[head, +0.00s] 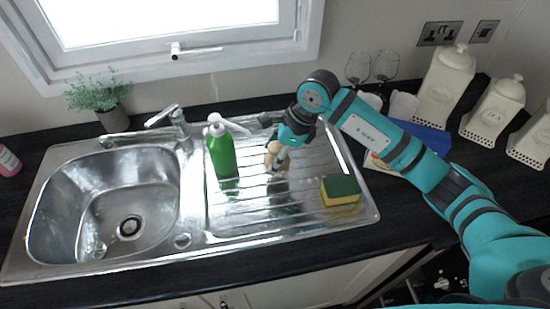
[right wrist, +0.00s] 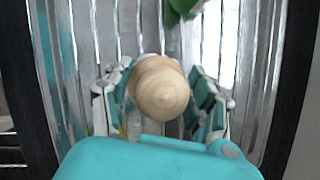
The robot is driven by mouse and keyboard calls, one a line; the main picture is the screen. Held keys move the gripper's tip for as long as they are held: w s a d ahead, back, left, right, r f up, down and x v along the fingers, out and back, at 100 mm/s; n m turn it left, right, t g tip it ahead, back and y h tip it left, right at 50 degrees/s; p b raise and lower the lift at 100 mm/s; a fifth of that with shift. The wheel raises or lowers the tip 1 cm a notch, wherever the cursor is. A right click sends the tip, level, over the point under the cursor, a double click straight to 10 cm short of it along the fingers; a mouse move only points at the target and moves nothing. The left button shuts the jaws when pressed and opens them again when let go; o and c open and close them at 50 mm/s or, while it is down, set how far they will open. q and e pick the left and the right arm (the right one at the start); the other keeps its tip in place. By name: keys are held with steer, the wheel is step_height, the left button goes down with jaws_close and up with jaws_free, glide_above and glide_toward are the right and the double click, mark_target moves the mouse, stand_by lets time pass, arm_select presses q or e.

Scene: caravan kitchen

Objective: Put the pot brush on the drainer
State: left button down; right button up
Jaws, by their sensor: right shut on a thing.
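The pot brush (head: 272,148) shows as a pale wooden piece in my right gripper (head: 277,158). In the right wrist view its round wooden top (right wrist: 159,88) sits between the two fingers of the gripper (right wrist: 163,100), which is shut on it. The brush is over the ribbed metal drainer (head: 305,163), to the right of the sink bowl. Its lower end is mostly hidden, and I cannot tell whether it touches the drainer. My left gripper is not in view.
A green bottle (head: 222,155) with a white top stands just left of the brush. A yellow and green sponge (head: 340,190) lies at the drainer's right front. Wine glasses (head: 385,66) and cream canisters (head: 443,85) stand at the back right. The sink bowl (head: 75,205) is left.

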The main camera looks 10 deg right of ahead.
steer(key=shift+f+p, duration=0.95)
steer(key=shift+f, duration=0.6)
steer(key=shift+f+b, duration=0.3)
steer(key=shift+f, duration=0.05)
steer(key=o, duration=1.2)
steer(key=shift+c, duration=0.2)
steer(key=shift+r, duration=0.15)
steer(key=shift+w+d+r, duration=0.1)
steer(key=shift+r, duration=0.05)
steer(key=b+v, duration=0.3)
steer(key=v, duration=0.8)
steer(key=shift+d+r, duration=0.2)
steer(key=shift+r, duration=0.15)
